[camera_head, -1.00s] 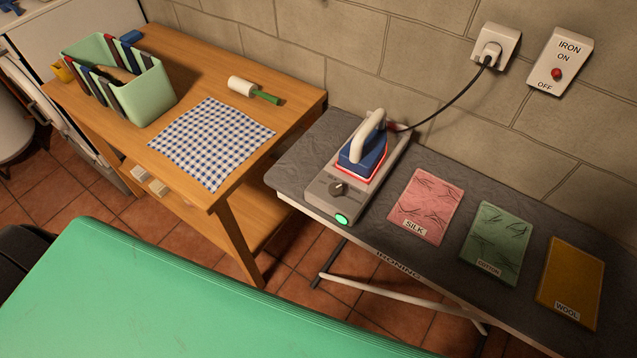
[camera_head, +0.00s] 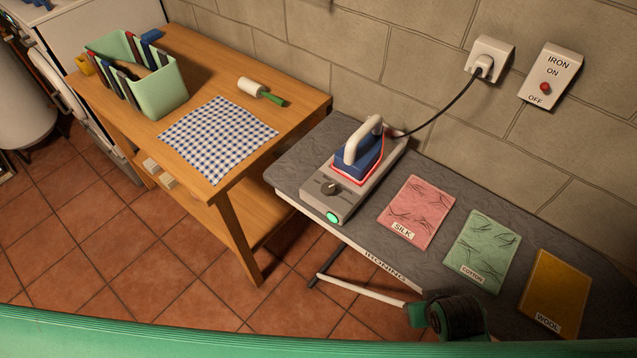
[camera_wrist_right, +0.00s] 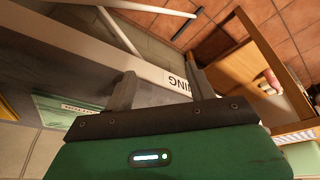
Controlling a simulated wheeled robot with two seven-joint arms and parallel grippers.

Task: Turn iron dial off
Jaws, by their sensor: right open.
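The iron's dial (camera_head: 330,188) is a dark round knob on the grey base (camera_head: 349,196) at the left end of the ironing board. A green lamp (camera_head: 333,217) glows below it. The blue iron (camera_head: 365,159) with a white handle sits on the base, with a red glowing edge under it. My right gripper (camera_wrist_right: 160,85) is open and empty in the right wrist view, with the edge of the ironing board beyond its fingers. Part of my right arm shows at the bottom of the head view, right of and nearer than the dial. My left gripper is out of view.
Silk (camera_head: 417,212), cotton (camera_head: 482,250) and wool (camera_head: 554,292) cloths lie on the ironing board (camera_head: 300,160). A cord runs from the iron to a wall socket (camera_head: 489,59). An iron ON/OFF switch (camera_head: 551,77) is beside it. A wooden table (camera_head: 300,95) stands left.

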